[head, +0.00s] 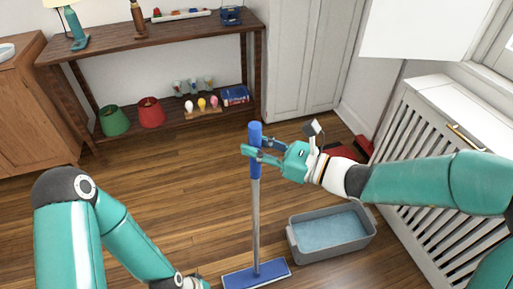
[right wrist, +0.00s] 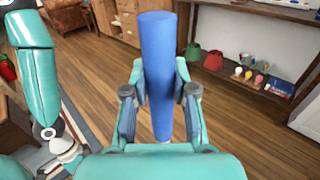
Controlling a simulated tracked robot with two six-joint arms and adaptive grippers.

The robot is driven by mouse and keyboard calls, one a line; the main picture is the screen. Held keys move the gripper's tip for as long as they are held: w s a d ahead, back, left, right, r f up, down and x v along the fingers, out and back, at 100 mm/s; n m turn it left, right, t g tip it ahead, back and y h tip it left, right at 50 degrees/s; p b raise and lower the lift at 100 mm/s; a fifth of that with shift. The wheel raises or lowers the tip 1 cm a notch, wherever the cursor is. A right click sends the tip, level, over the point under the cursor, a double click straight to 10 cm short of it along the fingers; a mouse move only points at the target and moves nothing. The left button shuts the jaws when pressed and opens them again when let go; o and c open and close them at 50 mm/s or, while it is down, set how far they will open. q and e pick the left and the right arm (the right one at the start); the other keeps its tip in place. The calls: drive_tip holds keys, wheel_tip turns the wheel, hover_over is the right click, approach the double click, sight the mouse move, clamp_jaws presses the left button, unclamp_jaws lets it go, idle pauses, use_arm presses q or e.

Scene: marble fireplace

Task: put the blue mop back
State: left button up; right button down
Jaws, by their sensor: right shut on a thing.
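The blue mop (head: 256,228) stands nearly upright in the middle of the head view, with a blue grip, a grey pole and a flat blue head at floor level. My right gripper (head: 257,155) is shut on the mop's blue grip near its top. In the right wrist view the blue grip (right wrist: 158,62) rises between the two fingers of my right gripper (right wrist: 160,105). My left arm comes in at the lower left of the head view. Its gripper is mostly cut off at the bottom edge, so its fingers are hidden there.
A grey tub (head: 331,257) with water-like blue contents stands just right of the mop head. A white slatted radiator cover (head: 435,170) is at the right. A wooden shelf table (head: 150,45) with lampshades and bulbs stands at the back. Open wooden floor lies left of the mop.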

drive_tip(key=shift+f, duration=0.15)
drive_tip(key=c, duration=0.9)
unclamp_jaws()
drive_tip(key=v, duration=1.1)
drive_tip(key=s+f+n+g+h, duration=0.2)
drive_tip(key=s+f+n+h, duration=0.2)
drive_tip(key=f, duration=0.9)
drive_tip(key=s+d+f+n+g+h, duration=0.1)
drive_tip(key=s+f+n+g+h, duration=0.2)
drive_tip(key=s+f+n, duration=0.3)
drive_tip(key=s+d+f+n+g+h, duration=0.1)
drive_tip(key=s+f+n+h, duration=0.3)
drive_tip(key=f+n, duration=0.7)
drive_tip(key=shift+s+d+f+n+g+h, duration=0.15)
drive_tip(key=shift+s+f+g, duration=0.2)
drive_tip(key=shift+f, duration=1.35)
drive_tip(key=shift+s+a+f+n+g+h, duration=0.1)
drive_tip(key=shift+s+f+g, duration=0.2)
drive_tip(key=shift+f, duration=1.35)
drive_tip(key=shift+s+d+f+n+g+h, duration=0.15)
drive_tip(key=shift+s+f+g, duration=0.15)
drive_tip(key=shift+f, duration=1.4)
